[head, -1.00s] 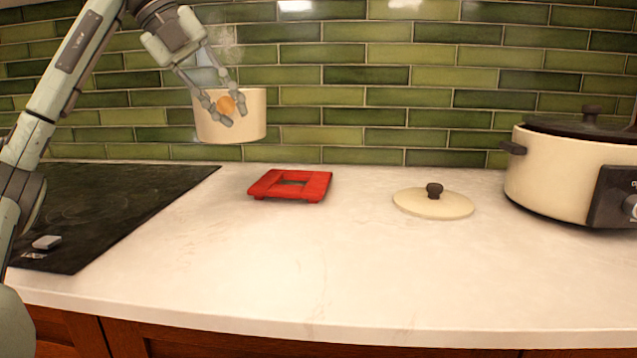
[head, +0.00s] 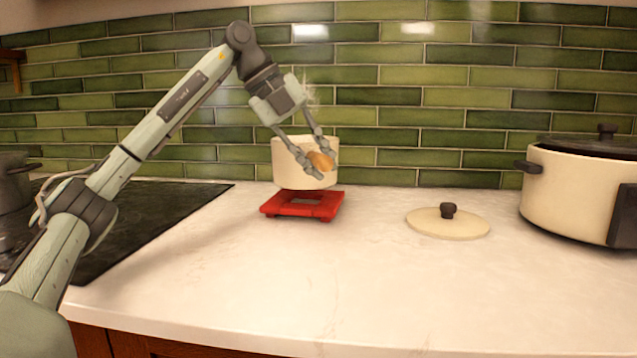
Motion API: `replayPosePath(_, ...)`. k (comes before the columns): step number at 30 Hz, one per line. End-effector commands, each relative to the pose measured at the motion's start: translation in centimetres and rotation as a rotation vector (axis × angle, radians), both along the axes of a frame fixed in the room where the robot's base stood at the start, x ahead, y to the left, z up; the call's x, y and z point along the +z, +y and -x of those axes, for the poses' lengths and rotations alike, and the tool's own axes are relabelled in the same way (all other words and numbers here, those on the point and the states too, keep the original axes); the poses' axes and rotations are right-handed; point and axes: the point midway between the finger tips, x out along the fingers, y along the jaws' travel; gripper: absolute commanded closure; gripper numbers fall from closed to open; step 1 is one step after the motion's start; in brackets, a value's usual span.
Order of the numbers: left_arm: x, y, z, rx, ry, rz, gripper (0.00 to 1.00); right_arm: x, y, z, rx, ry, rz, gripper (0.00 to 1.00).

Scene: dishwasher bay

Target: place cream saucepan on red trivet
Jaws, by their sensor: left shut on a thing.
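The cream saucepan (head: 290,168) is in the head view, upright, just above the red trivet (head: 323,212). Its bottom overlaps the back part of the trivet in the picture, and I cannot tell whether they touch. My left gripper (head: 318,170) is shut on the saucepan's wooden-coloured handle (head: 320,160), which points toward me. The trivet is a square red frame with short feet and lies flat on the white counter. Part of its opening shows in front of the saucepan. My right gripper is not in view.
A cream lid (head: 448,222) with a dark knob lies on the counter (head: 330,280) to the right. A large cream cooker (head: 575,190) stands at the far right. A black cooktop (head: 150,215) with a dark pot (head: 14,182) is on the left. The front counter is clear.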

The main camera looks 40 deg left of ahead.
Motion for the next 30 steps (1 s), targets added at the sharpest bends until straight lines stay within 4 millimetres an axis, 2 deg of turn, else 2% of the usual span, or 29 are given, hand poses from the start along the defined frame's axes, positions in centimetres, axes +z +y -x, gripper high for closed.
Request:
replayPosePath(3, -1.4, 0.1, 0.1, 0.002, -0.004, -0.001, 1.0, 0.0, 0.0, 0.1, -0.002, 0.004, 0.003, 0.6)
replayPosePath(8, -3.3, 0.1, 0.1, 0.002, -0.004, -0.001, 1.0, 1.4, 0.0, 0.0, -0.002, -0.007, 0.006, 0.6)
replayPosePath(11, -3.5, 0.0, 0.0, 0.0, -0.006, 0.0, 1.0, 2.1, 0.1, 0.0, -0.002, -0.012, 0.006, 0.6)
replayPosePath(16, -3.5, 0.0, 0.0, 0.0, -0.006, 0.0, 1.0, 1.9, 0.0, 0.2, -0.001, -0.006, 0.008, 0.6)
replayPosePath(17, -3.7, 0.0, 0.1, 0.0, 0.002, 0.0, 0.77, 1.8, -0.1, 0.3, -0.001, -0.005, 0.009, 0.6)
replayPosePath(21, -3.7, 0.1, 0.1, 0.001, 0.001, 0.0, 0.59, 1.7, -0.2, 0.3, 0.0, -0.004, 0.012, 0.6)
replayPosePath(30, -3.6, 0.1, 0.1, 0.001, 0.001, 0.0, 0.59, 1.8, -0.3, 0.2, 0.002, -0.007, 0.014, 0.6)
